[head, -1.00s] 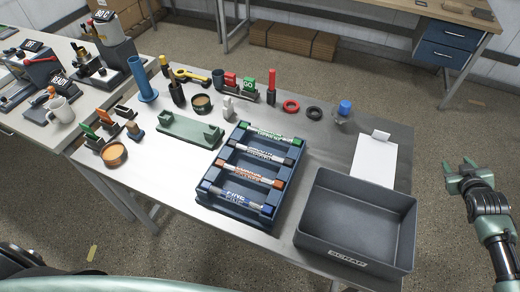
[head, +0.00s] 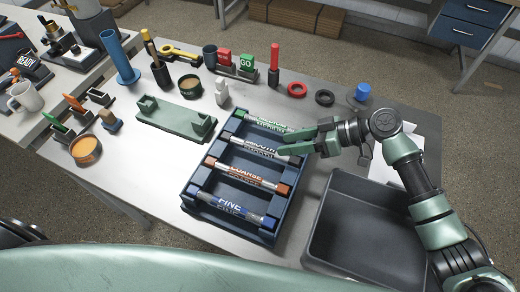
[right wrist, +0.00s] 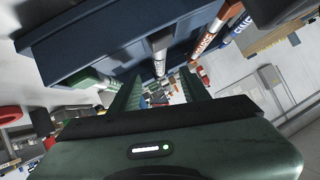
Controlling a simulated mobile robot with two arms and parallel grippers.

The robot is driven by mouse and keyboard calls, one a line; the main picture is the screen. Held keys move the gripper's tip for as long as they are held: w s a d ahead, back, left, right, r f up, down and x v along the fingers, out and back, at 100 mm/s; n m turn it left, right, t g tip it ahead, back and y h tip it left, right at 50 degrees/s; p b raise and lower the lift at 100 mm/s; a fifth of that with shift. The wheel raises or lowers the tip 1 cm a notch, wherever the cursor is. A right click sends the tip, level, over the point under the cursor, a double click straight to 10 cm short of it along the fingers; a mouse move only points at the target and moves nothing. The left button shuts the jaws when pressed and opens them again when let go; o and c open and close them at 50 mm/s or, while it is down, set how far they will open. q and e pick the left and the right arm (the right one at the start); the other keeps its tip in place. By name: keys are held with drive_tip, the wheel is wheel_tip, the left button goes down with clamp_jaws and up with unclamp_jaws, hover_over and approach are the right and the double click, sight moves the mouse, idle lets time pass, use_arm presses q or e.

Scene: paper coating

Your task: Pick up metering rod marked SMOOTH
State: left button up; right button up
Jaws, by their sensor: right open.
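The metering rod marked SMOOTH (head: 255,147) is a pale rod with dark ends. It lies second from the back in a blue rack (head: 191,190). My right gripper (head: 284,142) is open over the rack's right side, its fingers pointing left at the SMOOTH rod's right end and partly hiding it. In the right wrist view, a pale rod that looks like SMOOTH (right wrist: 160,48) shows beyond the gap between the fingers (right wrist: 160,95). I cannot tell whether they touch it. My left gripper is not in view.
The rack also holds a green-ended rod (head: 262,124), the COARSE rod (head: 243,175) and the FINE rod (head: 230,207). A grey bin (head: 345,262) stands right of the rack, under my right arm. A green cradle (head: 172,121) is at the back left.

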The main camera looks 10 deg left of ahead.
sight(264, 148)
drive_tip(key=shift+s+a+f, duration=0.1)
drive_tip(key=shift+a+f, duration=0.15)
drive_tip(key=shift+a, duration=0.35)
drive_tip(key=x, duration=0.6)
drive_tip(key=shift+d, duration=0.1)
clamp_jaws()
